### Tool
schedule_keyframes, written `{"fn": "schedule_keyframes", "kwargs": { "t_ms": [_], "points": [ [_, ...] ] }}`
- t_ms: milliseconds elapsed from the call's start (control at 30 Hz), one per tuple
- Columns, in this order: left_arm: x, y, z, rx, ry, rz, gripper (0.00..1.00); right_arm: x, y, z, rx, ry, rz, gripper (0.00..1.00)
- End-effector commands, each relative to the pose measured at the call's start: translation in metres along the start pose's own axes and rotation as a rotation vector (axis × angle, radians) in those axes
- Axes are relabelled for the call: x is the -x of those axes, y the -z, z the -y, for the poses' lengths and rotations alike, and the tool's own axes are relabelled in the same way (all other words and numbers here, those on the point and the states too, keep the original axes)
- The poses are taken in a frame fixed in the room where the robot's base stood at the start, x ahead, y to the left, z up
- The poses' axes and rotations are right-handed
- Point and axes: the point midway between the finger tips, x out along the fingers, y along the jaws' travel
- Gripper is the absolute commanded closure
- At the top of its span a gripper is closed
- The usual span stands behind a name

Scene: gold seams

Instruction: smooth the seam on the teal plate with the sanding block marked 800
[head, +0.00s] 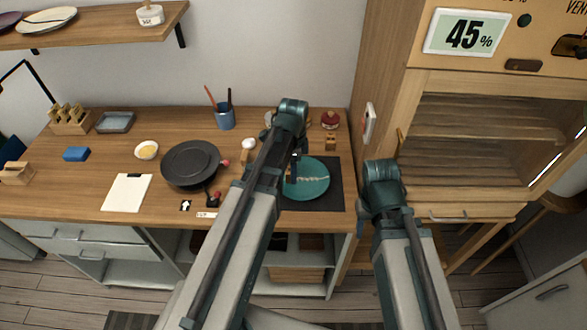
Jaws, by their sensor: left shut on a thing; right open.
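The teal plate (316,187) lies flat on a dark mat (335,205) at the right part of the bench. A pale, jagged seam (312,179) runs across its middle. My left gripper (293,174) points down over the plate's left part, at the seam's left end. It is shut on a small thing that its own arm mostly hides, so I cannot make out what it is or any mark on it. Whether it touches the plate is unclear. My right gripper (381,188) is to the right of the bench, empty and open; its fingertips are hidden. No 800 mark is readable.
A wooden cabinet (470,150) reading 45% rises at the right.

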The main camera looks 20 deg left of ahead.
Motion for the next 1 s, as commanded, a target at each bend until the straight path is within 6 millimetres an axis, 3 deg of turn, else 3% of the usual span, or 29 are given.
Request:
{"fn": "schedule_keyframes", "kwargs": {
  "t_ms": [600, 1000],
  "points": [
    [-0.002, 0.000, -0.013, 0.000, 0.000, 0.000, 0.79, -0.002, 0.000, 0.000, 0.000, 0.000, 0.000, 0.50],
    [-0.005, 0.000, 0.000, 0.001, 0.000, 0.000, 0.79, -0.005, 0.000, 0.000, 0.000, 0.000, 0.000, 0.50]
  ]
}}
